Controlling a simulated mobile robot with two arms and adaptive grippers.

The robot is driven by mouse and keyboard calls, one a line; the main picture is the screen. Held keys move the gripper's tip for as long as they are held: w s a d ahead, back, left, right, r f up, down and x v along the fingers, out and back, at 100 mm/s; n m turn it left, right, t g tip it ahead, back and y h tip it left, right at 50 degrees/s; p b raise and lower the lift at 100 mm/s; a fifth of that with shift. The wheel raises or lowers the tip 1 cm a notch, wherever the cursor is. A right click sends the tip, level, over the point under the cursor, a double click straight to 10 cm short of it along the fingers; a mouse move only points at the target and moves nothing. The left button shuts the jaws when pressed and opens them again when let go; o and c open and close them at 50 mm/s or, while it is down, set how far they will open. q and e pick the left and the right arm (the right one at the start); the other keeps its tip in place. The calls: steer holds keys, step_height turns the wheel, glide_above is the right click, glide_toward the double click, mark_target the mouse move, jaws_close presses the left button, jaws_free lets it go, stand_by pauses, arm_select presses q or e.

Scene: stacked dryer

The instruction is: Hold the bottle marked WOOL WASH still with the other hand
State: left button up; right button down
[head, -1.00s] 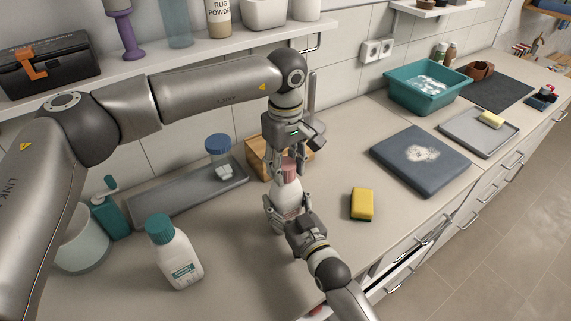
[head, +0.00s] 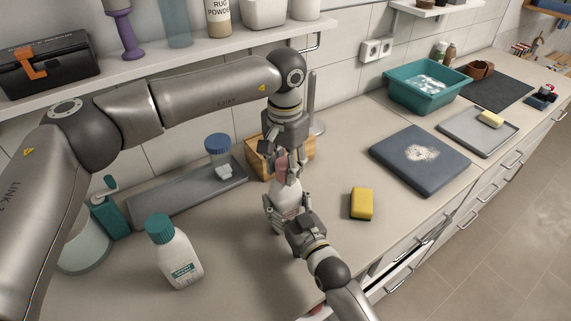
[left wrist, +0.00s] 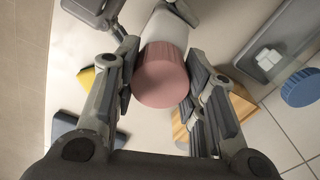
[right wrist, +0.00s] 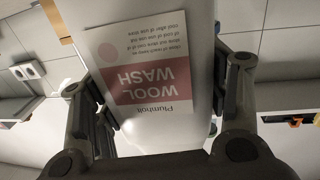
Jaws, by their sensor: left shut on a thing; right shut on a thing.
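The white WOOL WASH bottle (head: 288,196) stands upright on the worktop, with a pink cap (head: 281,163). My right gripper (head: 286,208) is shut on the bottle's body from the front. In the right wrist view the bottle's label (right wrist: 150,85) reads WOOL WASH upside down between the fingers. My left gripper (head: 284,172) points down from above, shut on the pink cap. The left wrist view shows the cap (left wrist: 163,82) between its two fingers, with the white bottle below. The bottle's base is mostly hidden by my right gripper.
A white bottle with a teal cap (head: 175,255) stands at the front left. A yellow sponge (head: 361,204) lies right of my grippers. A dark board (head: 420,160) lies farther right.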

arm_select(q)
steer(key=o, duration=0.7)
steer(key=shift+r, duration=0.15)
steer(key=shift+r, duration=2.15)
steer(key=shift+c, duration=0.3)
